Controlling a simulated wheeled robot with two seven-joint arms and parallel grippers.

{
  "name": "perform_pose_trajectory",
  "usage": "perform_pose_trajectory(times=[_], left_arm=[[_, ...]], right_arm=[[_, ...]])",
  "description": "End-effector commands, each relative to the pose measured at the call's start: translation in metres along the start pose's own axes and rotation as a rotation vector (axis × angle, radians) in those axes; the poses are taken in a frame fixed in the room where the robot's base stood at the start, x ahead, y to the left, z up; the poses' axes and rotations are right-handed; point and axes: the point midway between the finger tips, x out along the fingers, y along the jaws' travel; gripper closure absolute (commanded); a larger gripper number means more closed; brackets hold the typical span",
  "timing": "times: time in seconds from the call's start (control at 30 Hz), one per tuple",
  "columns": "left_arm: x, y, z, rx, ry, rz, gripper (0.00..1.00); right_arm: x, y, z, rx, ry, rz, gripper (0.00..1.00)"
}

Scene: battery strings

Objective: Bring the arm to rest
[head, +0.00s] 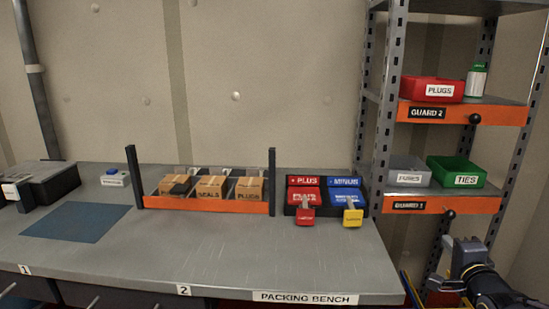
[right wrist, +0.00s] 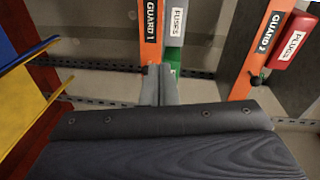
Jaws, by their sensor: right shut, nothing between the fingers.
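My right gripper (head: 466,252) is at the lower right of the head view, in front of the shelf rack and to the right of the bench. In the right wrist view its two grey fingers (right wrist: 160,84) are side by side and shut, with nothing between them. They point toward the shelf fronts and appear clear of them. My left gripper is not in view.
The packing bench (head: 230,262) carries a rack of cardboard boxes (head: 211,187) and red and blue battery holders (head: 304,196). The shelf rack (head: 455,206) holds a red PLUGS bin (head: 432,90) and a green TIES bin (head: 457,170). The bench's front middle is clear.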

Motion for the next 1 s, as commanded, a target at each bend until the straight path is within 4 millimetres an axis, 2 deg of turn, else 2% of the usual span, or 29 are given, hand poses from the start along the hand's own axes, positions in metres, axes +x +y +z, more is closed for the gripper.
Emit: perform_pose_trajectory(times=[0.17,0.37,0.47,0.67,0.8,1.0], left_arm=[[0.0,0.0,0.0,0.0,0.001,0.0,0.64],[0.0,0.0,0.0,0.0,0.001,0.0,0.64],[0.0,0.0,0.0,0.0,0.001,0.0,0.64],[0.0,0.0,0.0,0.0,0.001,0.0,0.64],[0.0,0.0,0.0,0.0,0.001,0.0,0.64],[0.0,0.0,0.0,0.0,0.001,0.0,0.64]], right_arm=[[-0.02,0.003,0.014,-0.121,-0.013,0.091,1.0],[-0.062,0.017,0.041,-0.325,-0.085,0.252,1.0],[-0.094,0.03,0.06,-0.453,-0.169,0.346,1.0],[-0.18,0.067,0.11,-0.73,-0.474,0.486,1.0],[-0.23,0.089,0.138,-0.866,-0.694,0.501,1.0],[-0.291,0.111,0.17,-1.012,-0.977,0.445,1.0]])
